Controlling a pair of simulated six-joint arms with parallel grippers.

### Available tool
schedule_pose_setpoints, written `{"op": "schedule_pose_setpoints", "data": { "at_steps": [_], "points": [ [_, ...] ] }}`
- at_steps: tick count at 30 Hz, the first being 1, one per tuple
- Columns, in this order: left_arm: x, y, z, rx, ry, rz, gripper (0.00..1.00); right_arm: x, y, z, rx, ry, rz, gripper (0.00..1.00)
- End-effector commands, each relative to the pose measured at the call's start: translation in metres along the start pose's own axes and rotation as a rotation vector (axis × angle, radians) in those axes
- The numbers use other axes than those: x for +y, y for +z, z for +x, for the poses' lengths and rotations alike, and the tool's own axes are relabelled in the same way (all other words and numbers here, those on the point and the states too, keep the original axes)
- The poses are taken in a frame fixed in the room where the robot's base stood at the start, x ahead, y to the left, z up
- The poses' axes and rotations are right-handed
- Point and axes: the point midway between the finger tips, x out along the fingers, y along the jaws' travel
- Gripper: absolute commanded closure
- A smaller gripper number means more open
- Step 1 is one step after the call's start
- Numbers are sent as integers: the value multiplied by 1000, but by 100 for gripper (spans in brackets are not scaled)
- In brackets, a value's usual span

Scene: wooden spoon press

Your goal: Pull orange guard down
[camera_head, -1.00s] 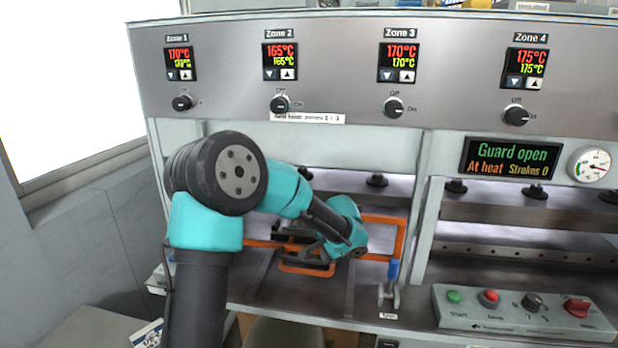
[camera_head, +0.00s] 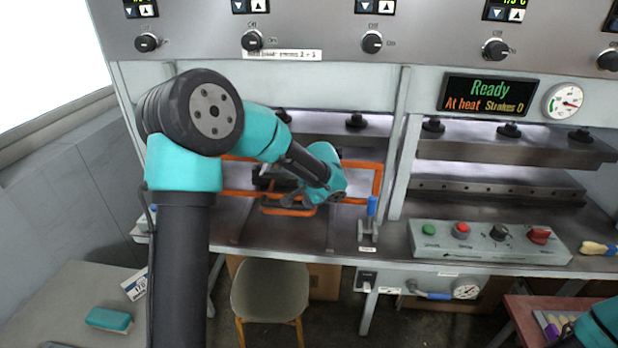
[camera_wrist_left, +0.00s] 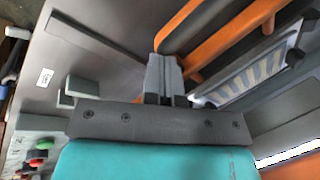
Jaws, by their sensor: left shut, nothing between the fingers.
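The orange guard (camera_head: 377,182) is a rectangular bar frame across the left press opening, with a lower front bar (camera_head: 290,212) near the bench. My left gripper (camera_head: 270,203) is beside that lower bar, partly hidden behind my wrist. In the left wrist view the guard's orange bars (camera_wrist_left: 232,38) run diagonally, just beyond my gripper's fingertips (camera_wrist_left: 166,60). The fingers are shut together with no bar between them; whether they touch the guard I cannot tell. The display (camera_head: 487,95) reads "Ready", "At heat". My right gripper is not in view.
A blue-handled lever (camera_head: 371,207) stands right of the guard. A control box (camera_head: 485,240) with buttons and knobs sits on the bench at right. A stool (camera_head: 270,290) stands below. In the left wrist view a striped panel (camera_wrist_left: 245,75) lies close right of the fingers.

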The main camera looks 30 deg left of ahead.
Motion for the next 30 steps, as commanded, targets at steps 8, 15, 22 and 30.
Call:
{"op": "schedule_pose_setpoints", "data": {
  "at_steps": [8,15,22,30],
  "points": [
    [-4,-1,-55,14,-13,-4,100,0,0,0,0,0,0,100],
    [-4,-1,-101,14,-14,-3,100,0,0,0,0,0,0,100],
    [-4,0,-130,12,-13,-2,100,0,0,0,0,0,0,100],
    [-4,0,-134,11,-12,-2,100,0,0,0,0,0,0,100]
  ]
}}
